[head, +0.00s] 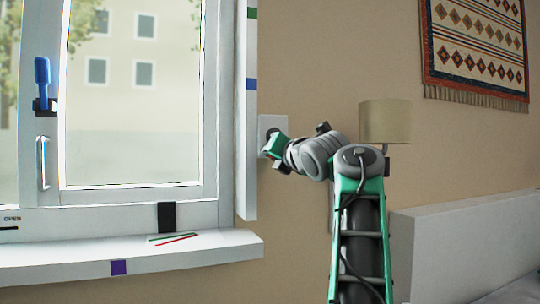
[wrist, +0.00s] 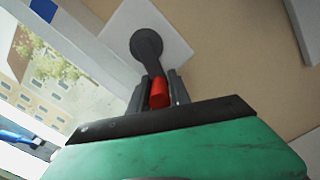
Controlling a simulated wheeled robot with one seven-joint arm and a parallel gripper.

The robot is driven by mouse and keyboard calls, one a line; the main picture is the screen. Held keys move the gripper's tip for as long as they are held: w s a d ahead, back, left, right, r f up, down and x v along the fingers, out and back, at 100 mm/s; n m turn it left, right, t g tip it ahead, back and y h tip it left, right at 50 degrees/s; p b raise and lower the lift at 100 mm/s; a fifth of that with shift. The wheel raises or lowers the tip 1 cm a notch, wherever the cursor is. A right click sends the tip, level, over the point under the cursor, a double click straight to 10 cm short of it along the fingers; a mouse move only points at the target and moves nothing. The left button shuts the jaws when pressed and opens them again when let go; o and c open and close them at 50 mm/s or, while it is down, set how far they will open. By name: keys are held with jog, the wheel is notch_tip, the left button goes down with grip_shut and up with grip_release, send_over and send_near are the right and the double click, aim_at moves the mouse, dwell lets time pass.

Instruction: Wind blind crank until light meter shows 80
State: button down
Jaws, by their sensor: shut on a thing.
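The crank (wrist: 147,45) is a dark grey arm on a white square wall plate (wrist: 176,28), with a red knob (wrist: 159,90) at its near end. In the wrist view my gripper (wrist: 158,88) has its two grey fingers closed on either side of the red knob. In the head view my gripper (head: 275,150) is at the wall plate (head: 272,124) right of the window and hides the crank. I cannot make out a light meter reading; a small dark upright block (head: 167,216) stands on the sill, its face unreadable.
The window (head: 132,95) is at the left, with a blue-handled tool (head: 42,82) in a dark holder on its frame and a white handle (head: 43,162). Red and green sticks (head: 176,240) lie on the sill (head: 80,258). A lampshade (head: 385,121) and white panel (head: 470,240) are right.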

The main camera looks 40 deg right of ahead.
jog(key=shift+d, duration=0.2)
jog(key=c, duration=1.4)
grip_release()
jog(key=shift+d, duration=0.15)
jog(key=shift+o, duration=1)
jog(key=shift+a, duration=0.2)
jog(key=v, duration=0.7)
jog(key=shift+s+b, duration=0.4)
jog(key=shift+b, duration=0.05)
jog(key=shift+a, duration=0.2)
